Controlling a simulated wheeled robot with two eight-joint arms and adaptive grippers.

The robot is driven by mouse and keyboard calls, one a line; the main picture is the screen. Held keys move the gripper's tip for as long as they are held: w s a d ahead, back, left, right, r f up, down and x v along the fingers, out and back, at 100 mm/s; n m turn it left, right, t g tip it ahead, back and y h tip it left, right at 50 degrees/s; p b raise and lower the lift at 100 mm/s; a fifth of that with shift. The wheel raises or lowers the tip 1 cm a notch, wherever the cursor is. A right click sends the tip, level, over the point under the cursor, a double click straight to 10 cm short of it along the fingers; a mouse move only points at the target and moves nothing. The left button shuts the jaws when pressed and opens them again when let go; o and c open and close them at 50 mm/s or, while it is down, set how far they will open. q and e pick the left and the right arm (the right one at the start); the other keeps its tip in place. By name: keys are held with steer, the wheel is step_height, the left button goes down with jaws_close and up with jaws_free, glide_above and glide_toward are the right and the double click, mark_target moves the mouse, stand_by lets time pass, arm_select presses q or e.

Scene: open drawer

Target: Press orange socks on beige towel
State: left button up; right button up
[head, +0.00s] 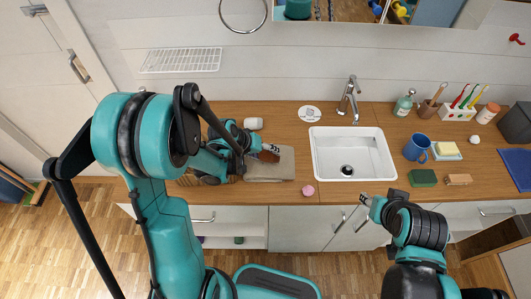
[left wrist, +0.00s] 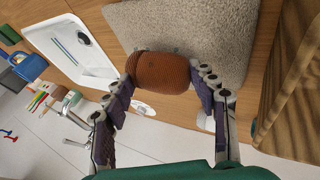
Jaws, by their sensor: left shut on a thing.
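The orange socks (head: 268,157) are a rolled, ribbed brown-orange bundle. They also show in the left wrist view (left wrist: 160,72), between the two fingers of my left gripper (left wrist: 163,88). In the head view my left gripper (head: 266,149) is shut on them, over the back left part of the beige towel (head: 285,168). The towel lies flat and folded on the wooden counter and also shows in the left wrist view (left wrist: 215,30). I cannot tell whether the socks touch it. My right gripper (head: 366,200) is in front of the counter, away from the towel; its opening is too small to judge.
A white sink (head: 318,160) with a tap (head: 349,98) lies right of the towel. A pink round thing (head: 308,190) sits near the front edge. A blue mug (head: 416,147), a green sponge (head: 422,178) and a brush (head: 459,179) stand farther right.

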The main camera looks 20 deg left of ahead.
arm_select(q)
steer(key=shift+f+b, duration=0.5)
steer(key=shift+f, duration=0.05)
steer(key=shift+s, duration=0.1)
stand_by(2.6)
steer(key=shift+r, duration=0.1)
stand_by(1.0)
steer(key=shift+r+p, duration=0.45)
steer(key=shift+r, duration=0.15)
step_height(320, 180, up, 7)
steer(key=p, duration=0.5)
steer(key=shift+f, duration=0.15)
steer(key=shift+f, duration=0.15)
